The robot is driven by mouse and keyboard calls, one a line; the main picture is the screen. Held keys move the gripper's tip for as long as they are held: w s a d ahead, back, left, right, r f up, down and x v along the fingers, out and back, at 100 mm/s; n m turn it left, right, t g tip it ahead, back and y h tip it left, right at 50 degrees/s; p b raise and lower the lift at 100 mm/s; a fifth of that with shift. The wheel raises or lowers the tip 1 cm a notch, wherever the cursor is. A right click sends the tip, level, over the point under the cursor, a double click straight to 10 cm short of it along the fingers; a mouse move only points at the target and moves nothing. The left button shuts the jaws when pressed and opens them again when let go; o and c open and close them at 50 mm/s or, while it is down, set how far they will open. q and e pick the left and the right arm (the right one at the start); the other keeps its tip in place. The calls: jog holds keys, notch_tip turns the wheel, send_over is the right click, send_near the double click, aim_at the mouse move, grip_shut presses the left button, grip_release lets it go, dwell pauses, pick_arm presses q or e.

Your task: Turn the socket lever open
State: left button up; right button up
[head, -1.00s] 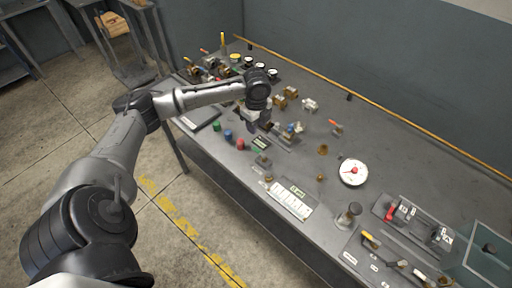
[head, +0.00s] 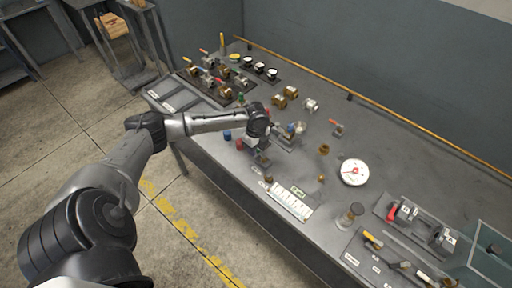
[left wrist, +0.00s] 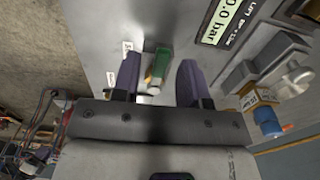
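A green and yellow lever-like piece (left wrist: 157,66) with a pale end shows between my left gripper's fingers in the left wrist view. It may be the socket lever; its mount is mostly hidden. My left gripper (left wrist: 158,76) is open, with a dark finger on each side of the piece and a gap to both. In the head view, my left gripper (head: 252,148) is low over the front part of the bench, and its fingertips and the lever there are hard to make out. A display reading 0.0 bar (left wrist: 222,20) lies beside the lever. My right gripper is not in view.
A fixture with a blue knob (left wrist: 267,121) stands close to the right of the fingers. Blue (head: 227,135) and red (head: 239,144) cylinders stand by the bench's front edge.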

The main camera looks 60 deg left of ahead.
pick_arm(q)
grip_shut()
dwell(0.4)
